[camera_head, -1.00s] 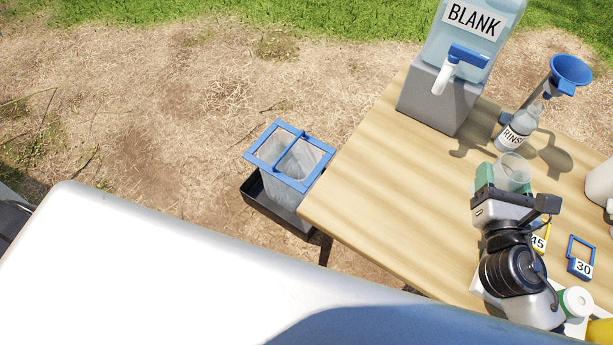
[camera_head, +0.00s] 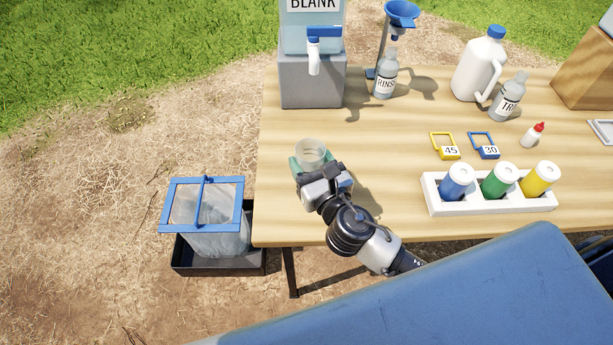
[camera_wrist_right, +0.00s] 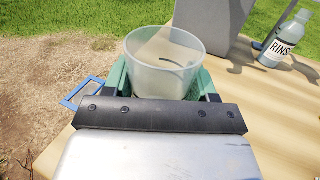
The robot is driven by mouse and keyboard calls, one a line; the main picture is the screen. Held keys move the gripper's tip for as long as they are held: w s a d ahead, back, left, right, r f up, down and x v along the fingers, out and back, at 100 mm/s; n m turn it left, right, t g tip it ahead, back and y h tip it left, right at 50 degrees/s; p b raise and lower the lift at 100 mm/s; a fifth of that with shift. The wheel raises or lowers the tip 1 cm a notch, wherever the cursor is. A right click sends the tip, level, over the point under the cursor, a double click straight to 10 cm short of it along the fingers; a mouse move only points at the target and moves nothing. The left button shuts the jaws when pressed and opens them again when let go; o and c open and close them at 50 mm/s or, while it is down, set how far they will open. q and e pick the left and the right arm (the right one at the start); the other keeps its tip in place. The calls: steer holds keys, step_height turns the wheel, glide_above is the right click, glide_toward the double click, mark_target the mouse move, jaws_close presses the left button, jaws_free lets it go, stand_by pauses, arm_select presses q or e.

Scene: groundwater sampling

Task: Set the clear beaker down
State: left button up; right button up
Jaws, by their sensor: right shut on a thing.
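The clear beaker (camera_head: 311,152) is upright between the green fingers of my right gripper (camera_head: 309,163), over the left part of the wooden table (camera_head: 400,130). In the right wrist view the beaker (camera_wrist_right: 165,62) sits between both green fingertips (camera_wrist_right: 163,85), its open rim facing up. My right gripper is shut on it. I cannot tell whether the beaker's base touches the table. My left gripper is not in view.
A BLANK water container (camera_head: 312,30) on a grey block (camera_head: 311,80) stands behind the beaker. A RINSE bottle (camera_head: 385,82) stands right of the block. A white rack (camera_head: 490,200) with colored-label bottles is at right. A blue-framed bin (camera_head: 203,215) stands left of the table.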

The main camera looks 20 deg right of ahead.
steer(key=shift+a+f, duration=0.2)
steer(key=shift+a, duration=0.05)
steer(key=shift+f+b, duration=0.9)
steer(key=shift+f, duration=1.1)
steer(key=shift+f, duration=0.1)
steer(key=o, duration=0.9)
steer(key=shift+o, duration=0.2)
